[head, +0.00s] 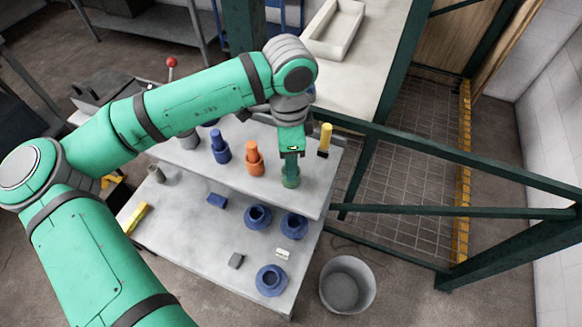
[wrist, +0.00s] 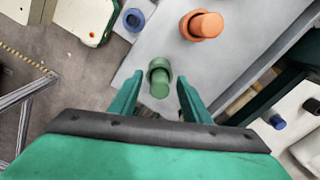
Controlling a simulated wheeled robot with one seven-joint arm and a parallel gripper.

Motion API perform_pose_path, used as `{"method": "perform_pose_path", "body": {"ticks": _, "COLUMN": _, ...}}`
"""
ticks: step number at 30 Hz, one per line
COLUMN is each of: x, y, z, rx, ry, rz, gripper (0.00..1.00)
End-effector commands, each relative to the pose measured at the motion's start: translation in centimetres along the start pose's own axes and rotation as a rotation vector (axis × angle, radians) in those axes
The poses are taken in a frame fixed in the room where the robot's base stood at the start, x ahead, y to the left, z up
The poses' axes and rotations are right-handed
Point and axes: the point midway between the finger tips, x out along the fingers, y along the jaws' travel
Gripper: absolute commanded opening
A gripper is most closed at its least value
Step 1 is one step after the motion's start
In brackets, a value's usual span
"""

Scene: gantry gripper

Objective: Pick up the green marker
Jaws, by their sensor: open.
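The green marker (wrist: 160,86) stands upright in a round green holder (wrist: 159,65) on a light grey shelf, seen in the wrist view between my fingers. In the head view only the lower part of the green holder (head: 290,178) shows; my gripper hides the marker's upper part. My gripper (head: 291,153) is above the marker, with its fingers pointing down. In the wrist view the gripper (wrist: 158,92) is open, with one finger on each side of the marker and gaps between. I cannot tell how far down the fingers reach.
An orange marker (head: 253,152) and a blue marker (head: 219,146) stand in holders to the left on the shelf. A yellow marker (head: 325,137) stands at the right. Blue rings (head: 258,217) lie on the lower table. Green frame bars (head: 420,160) run close on the right.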

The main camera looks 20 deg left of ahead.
Motion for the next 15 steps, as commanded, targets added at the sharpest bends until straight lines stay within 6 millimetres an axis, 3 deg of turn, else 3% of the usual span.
{"method": "perform_pose_path", "body": {"ticks": 5, "x": -0.01, "y": 0.05, "z": -0.28, "rx": 0.005, "ry": 0.0, "rz": 0.0, "gripper": 0.43}}
{"method": "perform_pose_path", "body": {"ticks": 10, "x": -0.02, "y": 0.06, "z": -0.31, "rx": 0.006, "ry": 0.0, "rz": 0.0, "gripper": 0.03}}
{"method": "perform_pose_path", "body": {"ticks": 15, "x": -0.04, "y": 0.05, "z": -0.32, "rx": 0.006, "ry": 0.0, "rz": 0.0, "gripper": 0.0}}
